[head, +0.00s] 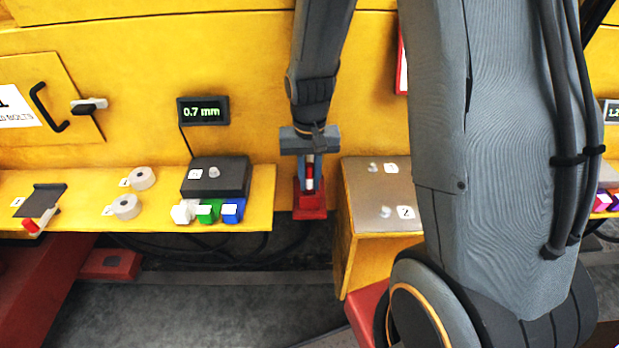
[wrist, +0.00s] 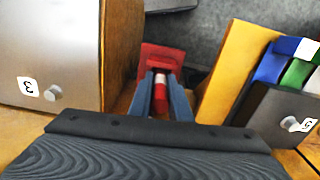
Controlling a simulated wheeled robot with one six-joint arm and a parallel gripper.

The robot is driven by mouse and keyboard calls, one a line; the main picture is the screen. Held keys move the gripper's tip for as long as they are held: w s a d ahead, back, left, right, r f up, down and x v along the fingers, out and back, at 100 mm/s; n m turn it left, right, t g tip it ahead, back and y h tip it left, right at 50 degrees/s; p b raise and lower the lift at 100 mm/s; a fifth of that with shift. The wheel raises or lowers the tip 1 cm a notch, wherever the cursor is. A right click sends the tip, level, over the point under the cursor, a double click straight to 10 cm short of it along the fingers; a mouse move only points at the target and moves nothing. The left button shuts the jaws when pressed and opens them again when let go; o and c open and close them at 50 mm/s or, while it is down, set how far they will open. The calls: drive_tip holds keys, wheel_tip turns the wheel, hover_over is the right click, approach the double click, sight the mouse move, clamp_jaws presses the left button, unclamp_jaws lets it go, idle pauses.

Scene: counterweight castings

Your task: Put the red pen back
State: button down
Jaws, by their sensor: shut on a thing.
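The red pen (head: 310,180), with a white band, is between the two blue-grey fingers of my gripper (head: 310,178), which is shut on it. In the wrist view the red pen (wrist: 160,100) also shows between the fingertips of my gripper (wrist: 161,95). A red block (head: 310,204) lies directly beyond the fingertips in both views, in the gap between the yellow shelf and the grey-topped box. I cannot tell whether the pen touches this block or is in it. The fingers hide part of the pen.
The yellow shelf (head: 262,190) on the left carries a black box (head: 215,176), white, green and blue blocks, and tape rolls. The grey-topped box (head: 382,190) stands close on the right. Black cables hang below. A display (head: 203,111) reads 0.7 mm.

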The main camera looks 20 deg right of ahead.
sight(309, 165)
drive_tip(key=shift+f, duration=0.15)
drive_tip(key=c, duration=1.6)
unclamp_jaws()
drive_tip(key=shift+o, duration=0.2)
wheel_tip(309, 165, up, 8)
drive_tip(key=shift+f+b, duration=0.1)
drive_tip(key=shift+b, duration=0.5)
wheel_tip(309, 165, up, 7)
drive_tip(key=p, duration=0.6)
drive_tip(key=shift+f, duration=0.1)
drive_tip(key=s+f+n+t+b, duration=0.1)
drive_tip(key=s+f+n+b, duration=0.2)
drive_tip(key=s, duration=0.6)
wheel_tip(309, 165, down, 2)
drive_tip(key=shift+f+b, duration=0.15)
drive_tip(key=shift+b, duration=1)
